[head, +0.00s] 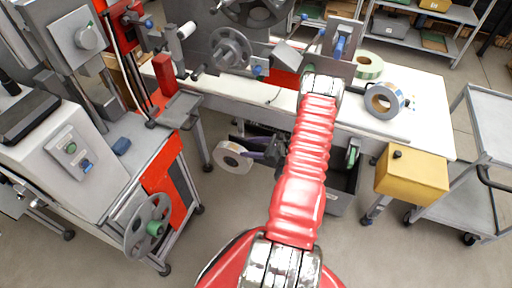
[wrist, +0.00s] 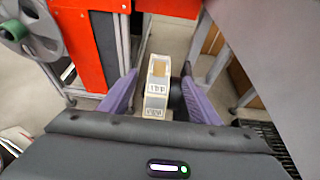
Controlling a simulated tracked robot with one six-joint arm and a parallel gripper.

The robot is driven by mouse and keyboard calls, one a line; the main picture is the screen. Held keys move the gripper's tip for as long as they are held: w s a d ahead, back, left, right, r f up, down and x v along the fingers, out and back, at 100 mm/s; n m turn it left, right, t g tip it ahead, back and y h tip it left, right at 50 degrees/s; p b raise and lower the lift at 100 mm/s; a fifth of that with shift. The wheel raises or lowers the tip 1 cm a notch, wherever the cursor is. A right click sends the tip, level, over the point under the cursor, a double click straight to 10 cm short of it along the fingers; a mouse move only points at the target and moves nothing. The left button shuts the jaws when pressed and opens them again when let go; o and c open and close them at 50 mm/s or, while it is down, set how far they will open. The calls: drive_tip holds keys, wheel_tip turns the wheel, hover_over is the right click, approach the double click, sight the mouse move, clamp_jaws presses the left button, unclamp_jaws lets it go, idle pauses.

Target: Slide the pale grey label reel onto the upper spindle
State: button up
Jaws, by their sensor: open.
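A pale grey-white reel (head: 233,157) with a brown core shows in front of the long bench, at my gripper's finger ends. In the wrist view the reel (wrist: 156,88) is seen edge-on, with printed labels on its rim. My gripper (head: 250,150) has purple fingers; in the wrist view the open gripper (wrist: 159,78) has one finger on each side of the reel, with gaps showing. I cannot tell what supports the reel. A grey spoked wheel (head: 231,48) is on the bench machine, and another wheel (head: 148,226) with a green hub is low on the left machine. I cannot tell which part is the upper spindle.
A blue-grey reel (head: 385,100) and a green-white reel (head: 368,65) rest on the white bench top (head: 430,115). A yellow box (head: 411,177) is at the bench's right front. A grey cart (head: 490,125) stands at right. The red-and-grey machine (head: 70,150) fills the left.

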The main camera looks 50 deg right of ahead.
sight(232, 146)
drive_tip(key=x, duration=1)
drive_tip(key=shift+w+a+f, duration=0.1)
drive_tip(key=shift+w+f, duration=0.15)
drive_tip(key=shift+w, duration=0.1)
clamp_jaws()
idle(0.3)
drive_tip(key=shift+r, duration=0.15)
